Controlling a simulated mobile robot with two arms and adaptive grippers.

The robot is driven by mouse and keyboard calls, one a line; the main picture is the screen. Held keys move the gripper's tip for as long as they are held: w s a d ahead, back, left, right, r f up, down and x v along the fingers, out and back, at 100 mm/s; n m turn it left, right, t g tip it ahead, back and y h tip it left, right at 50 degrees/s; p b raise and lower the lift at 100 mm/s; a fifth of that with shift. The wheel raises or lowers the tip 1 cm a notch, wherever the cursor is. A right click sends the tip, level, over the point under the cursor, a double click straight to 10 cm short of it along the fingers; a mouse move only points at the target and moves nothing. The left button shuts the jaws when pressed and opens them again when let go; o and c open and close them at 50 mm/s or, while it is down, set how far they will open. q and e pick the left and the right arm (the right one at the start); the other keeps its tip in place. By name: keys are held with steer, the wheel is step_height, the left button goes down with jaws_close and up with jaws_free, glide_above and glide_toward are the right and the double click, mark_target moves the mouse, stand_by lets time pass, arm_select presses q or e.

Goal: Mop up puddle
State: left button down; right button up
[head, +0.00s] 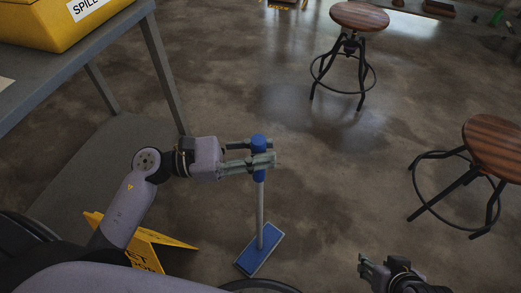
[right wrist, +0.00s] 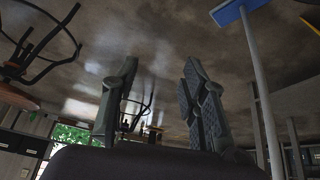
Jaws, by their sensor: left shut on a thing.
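The mop has a blue grip, a grey pole (head: 260,213) and a flat blue head (head: 260,251) that appears to rest on the floor. My left gripper (head: 268,154) is shut on the blue grip near its top, and the pole stands nearly upright. The mop's blue head (right wrist: 236,11) also shows at the top right of the right wrist view. A dark, glossy patch (head: 330,125) on the floor near the far stool looks like the puddle; its edge is unclear. My right gripper (head: 371,273) is low at the right, empty, with its fingers (right wrist: 160,75) apart.
A wooden-topped stool (head: 359,16) stands beyond the glossy patch, and another stool (head: 493,148) is at the right. A grey table (head: 75,72) with a yellow spill box (head: 50,30) is at the left. A yellow wet-floor sign (head: 145,248) stands by my left arm. Open floor lies between.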

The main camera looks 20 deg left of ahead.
arm_select(q)
steer(key=shift+f, duration=0.25)
arm_select(e)
steer(key=shift+w+a+r+t, duration=0.2)
steer(key=shift+w+t, duration=0.15)
steer(key=shift+w, duration=0.2)
steer(key=shift+w+a+r+t, duration=0.2)
steer(key=shift+w+t, duration=0.15)
steer(key=shift+w, duration=0.2)
arm_select(q)
steer(key=shift+s+f, duration=0.1)
stand_by(0.8)
